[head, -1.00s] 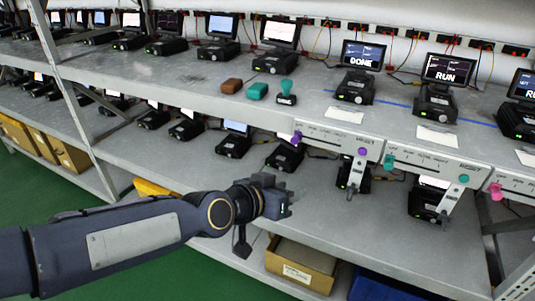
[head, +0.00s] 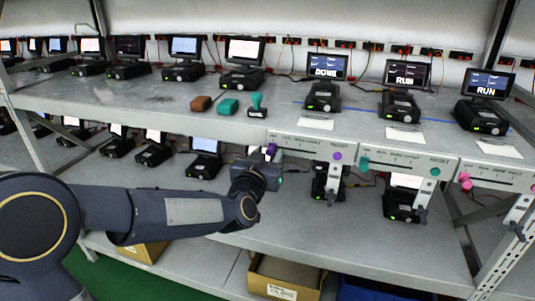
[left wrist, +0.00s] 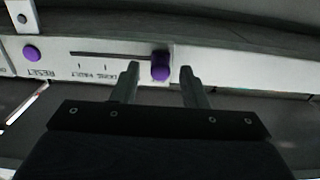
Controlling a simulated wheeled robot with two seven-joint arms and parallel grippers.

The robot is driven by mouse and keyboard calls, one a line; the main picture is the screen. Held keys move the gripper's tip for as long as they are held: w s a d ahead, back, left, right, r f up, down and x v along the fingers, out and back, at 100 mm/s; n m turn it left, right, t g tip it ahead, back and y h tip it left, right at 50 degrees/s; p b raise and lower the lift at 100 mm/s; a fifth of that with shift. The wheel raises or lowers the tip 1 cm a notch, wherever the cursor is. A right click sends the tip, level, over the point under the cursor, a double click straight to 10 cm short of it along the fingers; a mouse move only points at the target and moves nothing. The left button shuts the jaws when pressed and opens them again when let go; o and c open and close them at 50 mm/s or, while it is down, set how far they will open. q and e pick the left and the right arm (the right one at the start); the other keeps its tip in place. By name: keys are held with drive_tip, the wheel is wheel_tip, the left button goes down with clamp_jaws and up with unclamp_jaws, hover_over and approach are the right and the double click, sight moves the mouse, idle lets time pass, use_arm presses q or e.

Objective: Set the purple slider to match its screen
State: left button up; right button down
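The purple slider (head: 271,150) is on the left panel of the shelf edge, at the left end of its slot. A purple round button (head: 337,156) is at the panel's right. The screen (head: 327,66) above this panel reads DONE. In the left wrist view the panel is upside down, with the slider knob (left wrist: 161,66) at the slot's right end, away from the DONE and FAULT labels. My left gripper (left wrist: 158,80) is open, its fingertips on either side of and just short of the knob; contact is not clear. It also shows below the panel in the head view (head: 276,172). My right gripper is out of view.
A teal-knob panel (head: 408,163) and a pink-knob panel (head: 500,178) continue to the right. A brown block (head: 200,103), a teal block (head: 228,107) and a teal stamp (head: 256,106) stand on the upper shelf. The lower shelf holds more devices; a cardboard box (head: 285,292) is below.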

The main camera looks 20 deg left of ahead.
sight(300, 150)
use_arm(q)
drive_tip(key=shift+w, duration=0.35)
clamp_jaws()
drive_tip(key=shift+s+d+p, duration=0.15)
drive_tip(key=shift+d+p, duration=0.55)
drive_tip(key=shift+d, duration=2.85)
unclamp_jaws()
drive_tip(key=shift+s, duration=0.15)
